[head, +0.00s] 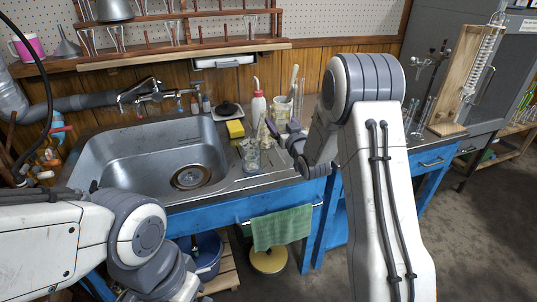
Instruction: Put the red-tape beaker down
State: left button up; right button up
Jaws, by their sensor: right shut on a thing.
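A clear glass beaker (251,158) shows at the right side of the sink, over the drainboard. I cannot make out red tape on it at this size. My right gripper (272,134) is just right of and above the beaker, shut on glassware that I take to be this beaker. The fingertips and the contact are small and partly hidden by my wrist. I cannot tell whether the beaker's base touches the surface. My left arm comes in at the lower left, and its gripper is out of view.
The sink basin (150,160) is empty. A yellow sponge (235,129), a wash bottle (258,106) and a pale beaker (281,110) crowd the space behind my right gripper. A wooden stand (456,82) with a glass condenser is at the right. A green towel (281,229) hangs in front.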

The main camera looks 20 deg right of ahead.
jog(key=shift+w+d+f, duration=0.2)
notch_tip(320, 180, down, 10)
jog(key=shift+r+b, duration=0.2)
jog(key=shift+b, duration=0.75)
jog(key=shift+f, duration=0.1)
jog(key=shift+f, duration=0.15)
jog(key=o, duration=1.4)
